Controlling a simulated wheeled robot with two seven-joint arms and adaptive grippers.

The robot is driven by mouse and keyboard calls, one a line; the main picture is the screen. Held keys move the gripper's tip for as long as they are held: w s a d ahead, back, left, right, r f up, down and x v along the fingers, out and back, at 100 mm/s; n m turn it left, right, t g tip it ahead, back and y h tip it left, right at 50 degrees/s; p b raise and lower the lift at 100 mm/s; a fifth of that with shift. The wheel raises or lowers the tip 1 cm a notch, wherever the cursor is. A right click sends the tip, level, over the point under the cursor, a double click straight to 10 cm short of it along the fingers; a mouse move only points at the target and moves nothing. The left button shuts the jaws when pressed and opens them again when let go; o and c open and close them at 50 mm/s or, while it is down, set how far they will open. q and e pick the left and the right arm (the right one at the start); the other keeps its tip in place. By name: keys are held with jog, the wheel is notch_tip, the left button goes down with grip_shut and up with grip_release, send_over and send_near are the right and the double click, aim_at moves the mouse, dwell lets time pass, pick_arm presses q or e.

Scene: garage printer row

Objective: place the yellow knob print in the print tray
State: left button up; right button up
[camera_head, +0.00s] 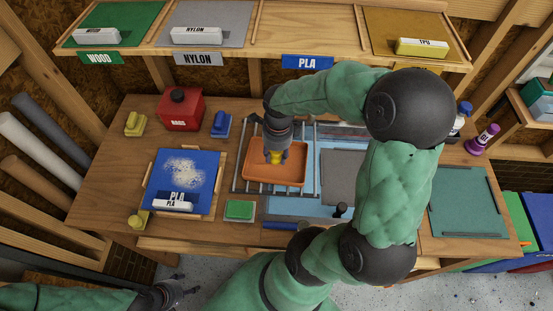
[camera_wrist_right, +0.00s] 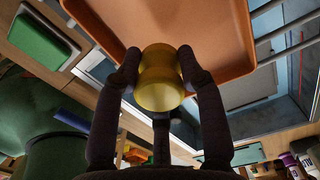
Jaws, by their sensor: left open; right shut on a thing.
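The yellow knob print (camera_head: 275,157) is held in my right gripper (camera_head: 275,150), over the orange print tray (camera_head: 262,175). In the right wrist view the knob print (camera_wrist_right: 160,80) is pinched between the two dark fingers (camera_wrist_right: 160,75), with the tray (camera_wrist_right: 215,30) right beyond it. I cannot tell whether the knob touches the tray floor. The tray sits on a metal rack in the middle of the bench. My left gripper (camera_head: 178,288) is open and empty at the lower left, in front of the bench.
A blue mat (camera_head: 207,198) with pale powder and a green pad (camera_head: 240,209) lie near the tray. A shelf (camera_head: 262,54) spans the back.

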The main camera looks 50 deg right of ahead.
aim_at(276, 158)
jog(key=shift+w+d+f, duration=0.25)
jog(key=shift+d+f, duration=0.1)
jog(key=shift+f, duration=0.2)
jog(key=shift+w+d+f, duration=0.25)
jog(key=shift+d+f, duration=0.05)
jog(key=shift+f, duration=0.2)
jog(key=shift+w+d+f+b, duration=0.1)
jog(key=shift+f+b, duration=0.5)
jog(key=shift+f, duration=0.95)
jog(key=shift+f, duration=0.15)
jog(key=o, duration=0.9)
jog(key=shift+r, duration=0.2)
jog(key=r+p, duration=0.1)
jog(key=r, duration=0.5)
jog(key=r+p, duration=0.1)
jog(key=r, duration=0.5)
jog(key=shift+s+d+p, duration=0.1)
jog(key=shift+s+p, duration=0.1)
jog(key=shift+p, duration=0.2)
